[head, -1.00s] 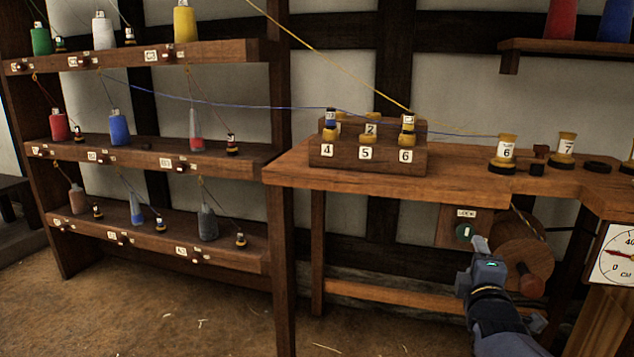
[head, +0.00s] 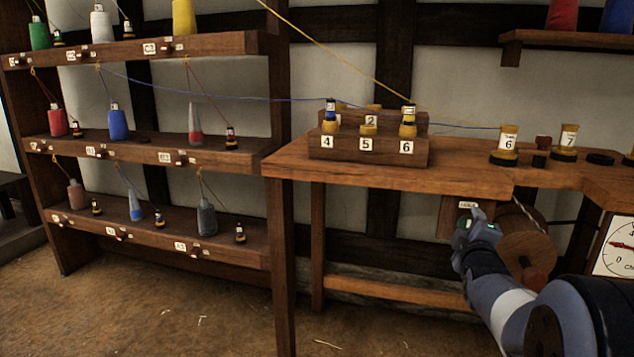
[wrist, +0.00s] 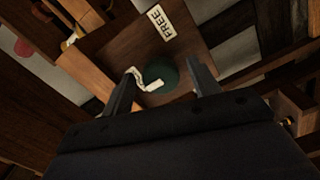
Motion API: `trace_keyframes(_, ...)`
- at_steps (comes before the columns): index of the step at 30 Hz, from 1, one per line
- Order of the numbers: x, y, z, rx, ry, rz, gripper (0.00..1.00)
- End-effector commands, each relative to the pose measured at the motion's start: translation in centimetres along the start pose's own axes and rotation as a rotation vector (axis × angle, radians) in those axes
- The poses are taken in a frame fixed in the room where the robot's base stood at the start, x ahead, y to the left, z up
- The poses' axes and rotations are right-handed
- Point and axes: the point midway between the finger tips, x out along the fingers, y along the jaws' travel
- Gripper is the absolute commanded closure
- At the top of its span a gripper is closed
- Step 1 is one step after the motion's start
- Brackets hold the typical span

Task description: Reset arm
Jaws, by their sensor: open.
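My gripper (head: 478,216) is raised below the bench edge, in front of a small wooden panel (head: 450,218). In the wrist view my gripper (wrist: 163,72) is open, its two fingers apart. A dark green disc (wrist: 168,76) with a pale bent lever (wrist: 147,80) shows between and beyond the fingers. The lever lies close to the left finger; I cannot tell whether they touch. A label reading FREE (wrist: 160,24) is on the panel beside the disc. In the head view my gripper hides the disc.
A wooden wheel (head: 527,248) and a dial (head: 617,247) are right of my gripper. The bench (head: 450,175) above carries a numbered block (head: 340,150) and spools (head: 505,143). Blue and yellow yarns run over it. A shelf rack (head: 200,160) with cones stands left.

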Motion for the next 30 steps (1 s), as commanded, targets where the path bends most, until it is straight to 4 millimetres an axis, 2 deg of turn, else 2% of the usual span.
trace_keyframes(30,-0.02,0.19,-0.19,0.859,-0.002,-0.002,0.42)
